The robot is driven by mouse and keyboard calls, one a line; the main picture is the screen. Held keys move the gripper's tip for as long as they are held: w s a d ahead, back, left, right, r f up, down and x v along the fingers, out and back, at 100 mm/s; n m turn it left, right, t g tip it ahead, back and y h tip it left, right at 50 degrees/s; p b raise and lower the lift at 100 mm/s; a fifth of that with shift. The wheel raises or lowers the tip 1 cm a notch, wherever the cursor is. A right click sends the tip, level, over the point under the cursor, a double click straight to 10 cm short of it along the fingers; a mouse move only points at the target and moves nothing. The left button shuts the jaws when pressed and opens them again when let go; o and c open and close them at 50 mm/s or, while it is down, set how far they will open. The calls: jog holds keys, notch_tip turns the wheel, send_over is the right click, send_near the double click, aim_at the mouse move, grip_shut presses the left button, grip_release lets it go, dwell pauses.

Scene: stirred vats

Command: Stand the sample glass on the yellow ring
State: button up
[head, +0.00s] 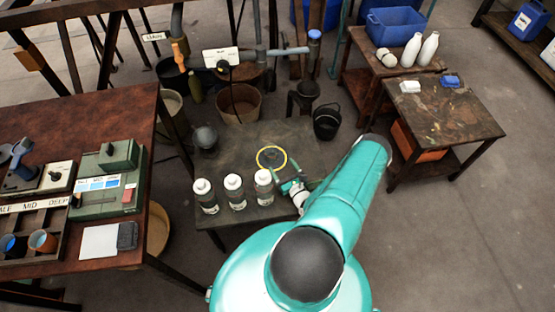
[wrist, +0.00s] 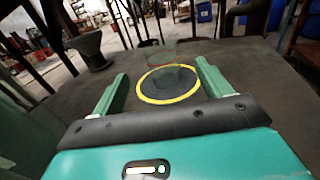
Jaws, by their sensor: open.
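The yellow ring (wrist: 141,95) lies flat on the dark table around a dark disc; it also shows in the head view (head: 258,160). A clear, faint sample glass (wrist: 162,55) appears upright at the ring in the wrist view. Its upper part shows above the ring's far edge, and its lower outline seems to fall inside the ring. Its exact base is hard to make out. My gripper (head: 289,184) is open and low over the table, just on the near side of the ring. Its two green fingers are spread, with nothing held between them.
Several white-capped bottles (head: 234,192) stand in a row left of my gripper. A grey funnel-like vessel (wrist: 90,48) stands at the table's left. A black bucket (head: 326,122) is beyond the table's right edge. The tabletop (head: 228,148) left of the ring is mostly clear.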

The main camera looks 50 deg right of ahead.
jog(key=shift+s+a, duration=0.2)
jog(key=shift+s, duration=0.35)
jog(key=w+a+r+n+g+y, duration=0.1)
jog(key=w+a+r+n+y, duration=0.4)
jog(key=r, duration=0.3)
jog(key=w+a+r+n+g+y, duration=0.2)
jog(key=w+r+n+y, duration=0.1)
jog(key=r+n+y, duration=0.4)
jog(key=w+a+r+n+g+y, duration=0.1)
jog(key=w+a+r+n+y, duration=0.35)
jog(key=r, duration=0.55)
jog(key=a+r+n+g+y, duration=0.1)
jog(key=a+r+n+g, duration=0.55)
jog(key=a+r, duration=0.2)
jog(key=s+a+r+n+g+h, duration=0.25)
jog(key=s+a+r+n, duration=0.2)
jog(key=r, duration=0.25)
jog(key=s+a+r+n+g+h, duration=0.2)
jog(key=s+a+r+n+g, duration=0.1)
jog(key=a+r+n, duration=0.25)
jog(key=s+a+r+n+t+h, duration=0.1)
jog(key=s+r+n+t+h, duration=0.1)
jog(key=s+r, duration=0.4)
jog(key=s+a+r+n+t+h, duration=0.2)
jog(key=s+r+n+h, duration=0.2)
jog(key=s+r+h, duration=0.1)
notch_tip(320, 180, up, 2)
jog(key=shift+s+a+n+t, duration=0.3)
jog(key=shift+s+n, duration=0.1)
jog(key=shift+s, duration=0.1)
